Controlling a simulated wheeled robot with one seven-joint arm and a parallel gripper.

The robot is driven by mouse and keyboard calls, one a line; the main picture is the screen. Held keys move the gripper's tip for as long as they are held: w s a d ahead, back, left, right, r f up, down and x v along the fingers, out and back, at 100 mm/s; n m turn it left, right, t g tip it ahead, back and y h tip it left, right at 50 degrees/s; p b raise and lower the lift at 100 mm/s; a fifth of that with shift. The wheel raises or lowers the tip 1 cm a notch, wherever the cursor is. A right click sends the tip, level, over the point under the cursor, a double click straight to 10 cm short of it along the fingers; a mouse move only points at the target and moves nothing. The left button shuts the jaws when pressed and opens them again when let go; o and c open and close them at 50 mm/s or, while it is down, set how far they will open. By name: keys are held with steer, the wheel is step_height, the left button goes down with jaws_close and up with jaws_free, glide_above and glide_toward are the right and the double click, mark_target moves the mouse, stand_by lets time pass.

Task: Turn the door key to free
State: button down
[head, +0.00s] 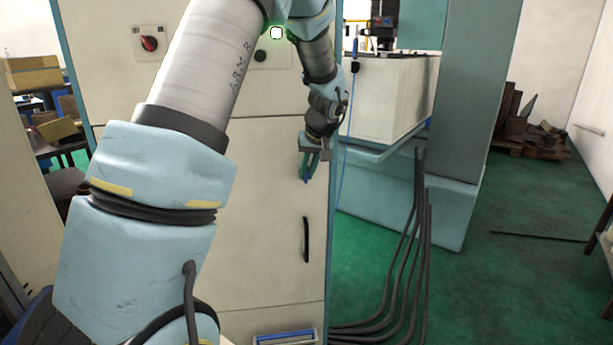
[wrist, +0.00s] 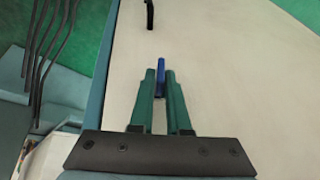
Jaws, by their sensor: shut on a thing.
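The door key (wrist: 161,76) shows as a small blue piece on the pale cabinet door (head: 265,200). In the wrist view it stands between the two green fingertips of my gripper (wrist: 160,82), which are shut on it. In the head view my gripper (head: 308,172) is at the right edge of the door, above the black door handle (head: 306,240). There the fingers hide most of the key. The key's lock and any marks around it cannot be made out.
The black handle also shows in the wrist view (wrist: 149,14). A red rotary switch (head: 149,43) and a dark knob (head: 260,56) sit higher on the cabinet. Black cables (head: 415,240) hang to the right, over open green floor (head: 500,270).

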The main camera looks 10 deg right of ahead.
steer(key=shift+d+f+m+t+y+b, duration=0.25)
steer(key=shift+m+t+y+b, duration=0.4)
steer(key=shift+y, duration=1.8)
steer(key=shift+d+f+m+t+y+b, duration=0.25)
steer(key=shift+m+y+b, duration=0.65)
steer(key=shift+y, duration=1.6)
steer(key=shift+d+f+m+t+y+b, duration=0.25)
steer(key=shift+m+t+y+b, duration=0.55)
steer(key=shift+y, duration=1.65)
steer(key=shift+a+g, duration=0.1)
steer(key=shift+g, duration=0.2)
steer(key=c, duration=0.9)
jaws_free()
steer(key=shift+c, duration=0.2)
steer(key=shift+b, duration=0.3)
